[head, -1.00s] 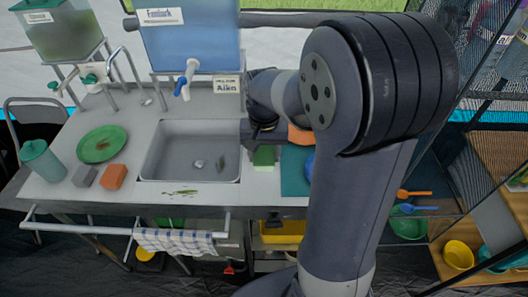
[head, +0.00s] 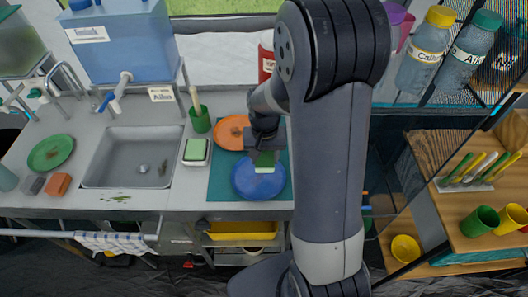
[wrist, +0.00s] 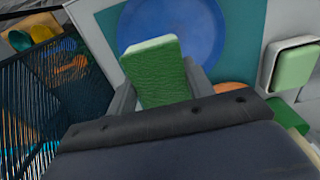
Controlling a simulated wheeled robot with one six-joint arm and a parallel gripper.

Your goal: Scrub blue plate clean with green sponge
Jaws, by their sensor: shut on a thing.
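My gripper (head: 265,148) is shut on a green sponge (head: 264,161) and holds it over the blue plate (head: 257,183). In the wrist view the sponge (wrist: 152,72) stands out between the fingers (wrist: 160,88), overlapping the near part of the blue plate (wrist: 188,25). I cannot tell whether the sponge touches the plate. The plate lies on a teal mat (head: 221,184) right of the sink. The sponge and gripper hide part of the plate, and no dirt on it can be made out.
An orange plate (head: 229,133) lies behind the blue one. Left of the mat are a white dish (head: 194,162) bearing a green and white sponge (head: 195,149) and a green cup (head: 200,120). The sink (head: 130,157) is further left. A wooden shelf (head: 475,224) stands right.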

